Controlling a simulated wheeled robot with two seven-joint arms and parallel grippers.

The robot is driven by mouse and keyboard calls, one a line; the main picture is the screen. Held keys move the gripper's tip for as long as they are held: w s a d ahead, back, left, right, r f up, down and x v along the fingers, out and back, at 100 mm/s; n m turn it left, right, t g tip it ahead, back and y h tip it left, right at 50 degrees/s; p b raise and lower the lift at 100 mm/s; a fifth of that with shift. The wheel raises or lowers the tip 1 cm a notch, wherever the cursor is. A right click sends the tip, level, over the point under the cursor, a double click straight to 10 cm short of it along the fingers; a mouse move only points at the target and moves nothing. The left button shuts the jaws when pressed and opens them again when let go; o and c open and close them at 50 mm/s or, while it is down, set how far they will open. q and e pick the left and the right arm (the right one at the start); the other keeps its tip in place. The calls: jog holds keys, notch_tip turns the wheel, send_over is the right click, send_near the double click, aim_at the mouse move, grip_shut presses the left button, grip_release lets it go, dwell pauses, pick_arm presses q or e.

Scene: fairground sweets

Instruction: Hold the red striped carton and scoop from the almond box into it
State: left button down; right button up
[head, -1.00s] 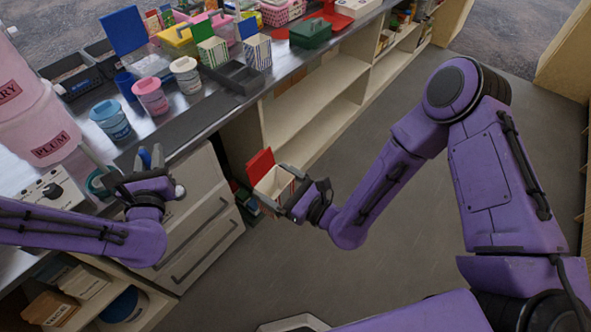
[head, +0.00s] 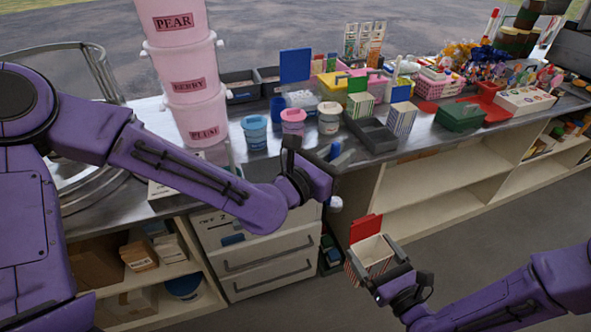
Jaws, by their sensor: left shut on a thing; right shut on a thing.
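The red striped carton (head: 369,262) is open at the top, with its red lid flap standing up. My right gripper (head: 388,281) is shut on its lower right side and holds it roughly upright in front of the counter, below the counter top. My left gripper (head: 325,163) is shut on a blue-handled thing (head: 336,149), probably the scoop, near the counter's front edge. The fingers hide much of it. Two dark open boxes (head: 238,84) stand at the back of the counter. I cannot read a label that tells which one holds almonds.
Pink tubs (head: 188,80) are stacked at the left. Small lidded pots (head: 255,132), a dark empty tray (head: 372,136) and striped cartons (head: 400,120) crowd the counter. A green box (head: 460,117) stands further right. Open floor lies in front of the shelves.

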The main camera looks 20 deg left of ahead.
pick_arm(q)
jog(key=s+d+r+m+g+h, duration=0.4)
jog(key=d+r+m+g+h, duration=0.15)
jog(key=d, duration=0.35)
jog(key=s+d+f+m+g+h, duration=0.1)
jog(key=s+d+f+m, duration=0.2)
jog(key=s+f+m, duration=0.4)
jog(key=s+d+f+m+g+h, duration=0.1)
jog(key=s+d+f+m, duration=0.3)
jog(key=s+f+m, duration=0.2)
jog(key=s+m, duration=0.1)
jog(key=m, duration=0.1)
jog(key=shift+d+f+m+g, duration=0.15)
jog(key=shift+f+m+g, duration=0.2)
jog(key=shift+f, duration=0.05)
